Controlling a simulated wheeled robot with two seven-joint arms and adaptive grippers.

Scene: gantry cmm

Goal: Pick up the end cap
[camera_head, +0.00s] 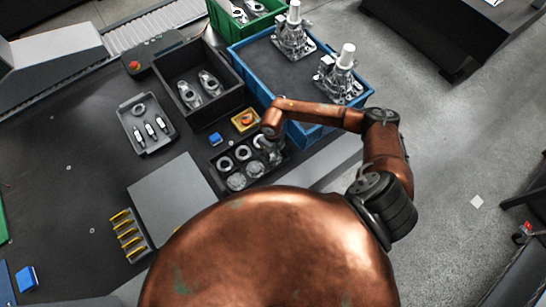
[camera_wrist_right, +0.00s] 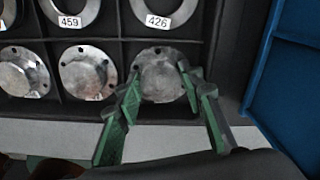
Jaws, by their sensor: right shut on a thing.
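The end cap (camera_wrist_right: 160,77) is a round grey metal disc with small holes, in the right-hand front compartment of a black divided tray (camera_wrist_right: 130,114). My right gripper (camera_wrist_right: 161,72) is shut on it, with one green-grey finger on each side of the disc. In the head view my right gripper (camera_head: 272,152) is at the right end of the tray (camera_head: 222,187), and the arm hides part of the cap. Two similar caps (camera_wrist_right: 89,73) (camera_wrist_right: 24,72) lie in the compartments to the left. My left gripper is not in view.
Metal rings labelled 459 (camera_wrist_right: 70,10) and 426 (camera_wrist_right: 158,10) lie in the back row. A blue bin (camera_head: 290,128) with two metal assemblies stands close to the tray. A yellow box (camera_head: 245,120) and black bin (camera_head: 190,102) stand behind it. A grey plate (camera_head: 170,200) lies left.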

